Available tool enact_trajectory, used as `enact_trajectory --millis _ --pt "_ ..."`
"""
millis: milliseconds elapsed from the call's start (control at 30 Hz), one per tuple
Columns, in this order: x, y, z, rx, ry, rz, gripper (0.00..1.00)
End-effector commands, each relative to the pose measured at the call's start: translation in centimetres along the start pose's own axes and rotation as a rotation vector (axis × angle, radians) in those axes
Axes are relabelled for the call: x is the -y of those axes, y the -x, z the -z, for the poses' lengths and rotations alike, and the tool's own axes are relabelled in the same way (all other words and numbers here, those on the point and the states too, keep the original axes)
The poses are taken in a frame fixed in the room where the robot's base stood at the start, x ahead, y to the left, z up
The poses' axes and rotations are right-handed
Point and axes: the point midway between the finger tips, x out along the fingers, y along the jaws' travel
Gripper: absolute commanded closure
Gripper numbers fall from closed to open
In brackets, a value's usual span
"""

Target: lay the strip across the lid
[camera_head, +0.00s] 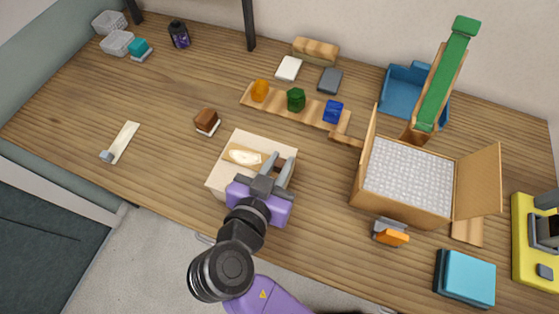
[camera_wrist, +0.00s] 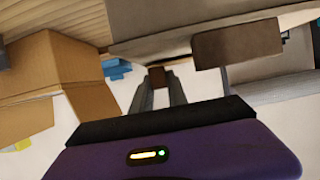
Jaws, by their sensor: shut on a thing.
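A cream box (camera_head: 222,178) stands at the front middle of the table. A tan piece with a pale oval (camera_head: 243,157) lies on its top; I cannot tell if this is the strip or part of the lid. My gripper (camera_head: 277,168) is over the box's right side. In the wrist view its fingers (camera_wrist: 158,88) close on a small brown piece (camera_wrist: 157,76), mostly hidden; I cannot tell if it is the strip. A brown block (camera_wrist: 237,45) shows close by. A pale narrow strip (camera_head: 125,140) with a grey end lies at the left.
An open cardboard box (camera_head: 395,207) with bubble lining stands right, its flap (camera_head: 478,183) spread outward. An orange tool (camera_head: 391,237) sits before it. A brown block (camera_head: 206,119) is left of the cream box. A wooden rack with coloured pieces is behind. The left table area is mostly clear.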

Motion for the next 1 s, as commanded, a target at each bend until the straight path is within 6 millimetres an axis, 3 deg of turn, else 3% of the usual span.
enact_trajectory --millis 133,167,267,700,1000 --pt "0.0 -0.2 -0.4 0.000 0.000 0.000 1.00" --pt "0.0 -0.1 -0.3 0.000 0.000 0.000 0.79" --pt "0.0 -0.1 -0.2 0.000 0.000 0.000 0.59" --pt "0.1 0.3 0.1 0.000 0.000 0.001 0.59" --pt "0.2 5.8 -0.1 -0.001 -0.001 0.006 0.59"
